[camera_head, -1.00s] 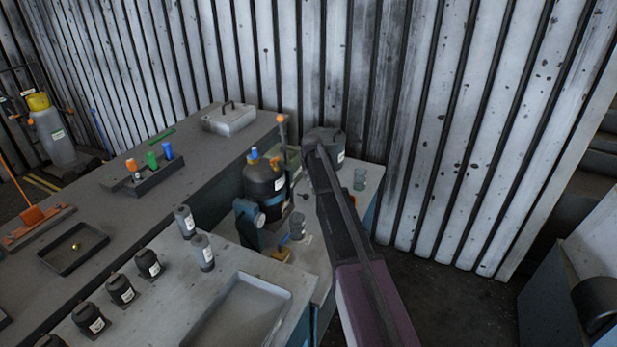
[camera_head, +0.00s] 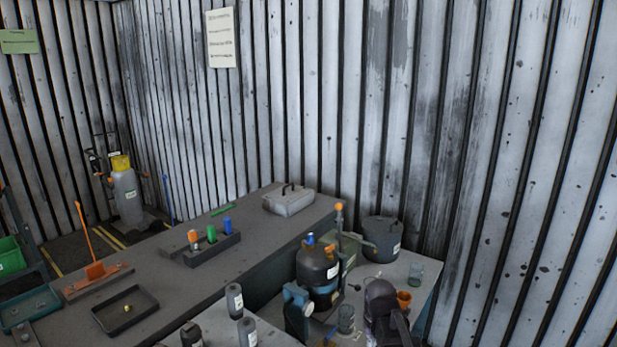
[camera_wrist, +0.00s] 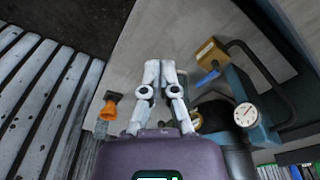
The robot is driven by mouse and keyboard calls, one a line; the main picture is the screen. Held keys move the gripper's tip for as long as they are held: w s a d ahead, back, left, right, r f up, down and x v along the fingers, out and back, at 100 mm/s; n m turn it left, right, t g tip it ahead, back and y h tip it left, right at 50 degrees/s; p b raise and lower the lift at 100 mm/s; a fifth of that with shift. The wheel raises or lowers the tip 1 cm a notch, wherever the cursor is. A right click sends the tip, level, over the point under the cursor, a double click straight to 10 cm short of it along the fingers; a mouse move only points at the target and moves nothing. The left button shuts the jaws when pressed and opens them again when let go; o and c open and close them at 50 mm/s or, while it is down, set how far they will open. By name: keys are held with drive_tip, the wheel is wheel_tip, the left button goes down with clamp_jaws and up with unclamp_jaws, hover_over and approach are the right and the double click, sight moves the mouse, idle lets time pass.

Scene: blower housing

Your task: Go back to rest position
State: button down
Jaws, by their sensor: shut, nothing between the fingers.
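My gripper (camera_wrist: 160,70) shows in the wrist view with its two pale fingers close together and nothing between them. Beyond the fingertips is a bare grey bench surface. In the head view a dark part of my arm stands at the bottom right, in front of the bench; the fingers cannot be made out there. An orange cup (camera_head: 404,299) stands just right of my arm, and an orange funnel-like thing (camera_wrist: 109,107) shows left of the fingers in the wrist view.
A dark tank (camera_head: 318,268) with blue and orange caps stands left of my arm. Behind are a grey bucket (camera_head: 382,238) and a glass (camera_head: 416,272). A gauge (camera_wrist: 246,114) is right of the fingers.

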drive_tip(key=s+g, duration=0.1)
drive_tip(key=s, duration=0.8)
drive_tip(key=shift+s+a, duration=0.25)
drive_tip(key=shift+s, duration=0.15)
